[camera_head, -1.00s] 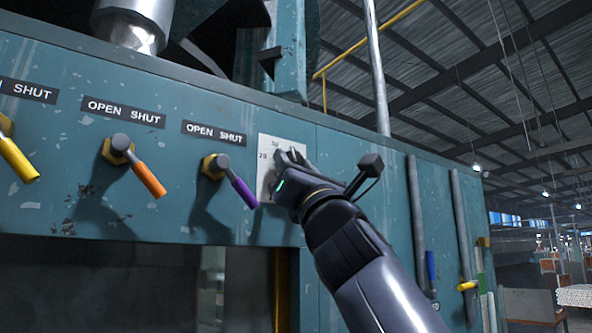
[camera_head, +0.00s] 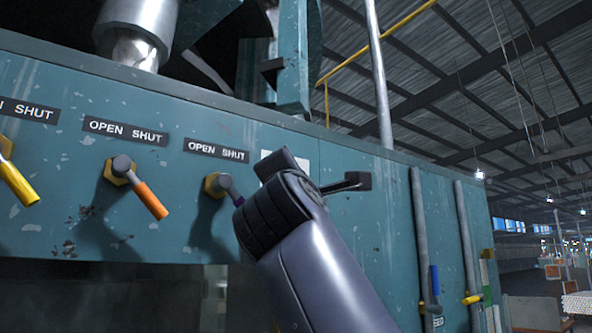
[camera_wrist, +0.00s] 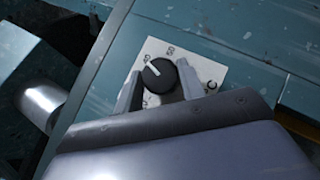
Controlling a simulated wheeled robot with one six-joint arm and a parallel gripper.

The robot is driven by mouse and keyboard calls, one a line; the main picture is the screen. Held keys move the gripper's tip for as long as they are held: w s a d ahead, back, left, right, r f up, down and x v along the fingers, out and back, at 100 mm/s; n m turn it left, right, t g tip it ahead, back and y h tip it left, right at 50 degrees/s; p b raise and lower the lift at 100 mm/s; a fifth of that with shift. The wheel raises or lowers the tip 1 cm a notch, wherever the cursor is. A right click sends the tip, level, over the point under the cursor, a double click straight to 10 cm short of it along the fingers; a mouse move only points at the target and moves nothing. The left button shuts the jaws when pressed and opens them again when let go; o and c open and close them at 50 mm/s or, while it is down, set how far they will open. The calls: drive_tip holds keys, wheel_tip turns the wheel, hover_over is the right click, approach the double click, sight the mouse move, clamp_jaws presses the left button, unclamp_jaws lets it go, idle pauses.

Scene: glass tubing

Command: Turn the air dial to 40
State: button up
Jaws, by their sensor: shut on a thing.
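The air dial is a round black knob (camera_wrist: 162,79) with a white pointer line, set on a white plate (camera_wrist: 215,72) with printed numbers. In the wrist view the pointer aims up and left, close to a small number that looks like 40. The other numbers are small or partly covered. My gripper (camera_wrist: 160,88) has one finger on each side of the knob and is shut on it. In the head view my wrist hides the knob and fingertips; only bits of the white plate (camera_head: 302,157) show behind it.
A teal panel (camera_head: 345,230) carries the plate. To its left are valve levers with purple (camera_head: 237,197), orange (camera_head: 152,201) and yellow (camera_head: 18,183) grips under OPEN SHUT labels. The purple lever is close to my wrist. Grey pipes (camera_head: 418,230) run down the panel at right.

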drive_tip(key=shift+m+g, duration=0.3)
drive_tip(key=shift+m, duration=0.2)
drive_tip(key=o, duration=1)
drive_tip(key=b+v, duration=0.4)
drive_tip(key=v, duration=0.6)
drive_tip(key=shift+s+a+f+b, duration=0.15)
drive_tip(key=shift+s+f+b, duration=0.05)
drive_tip(key=shift+s+b, duration=0.15)
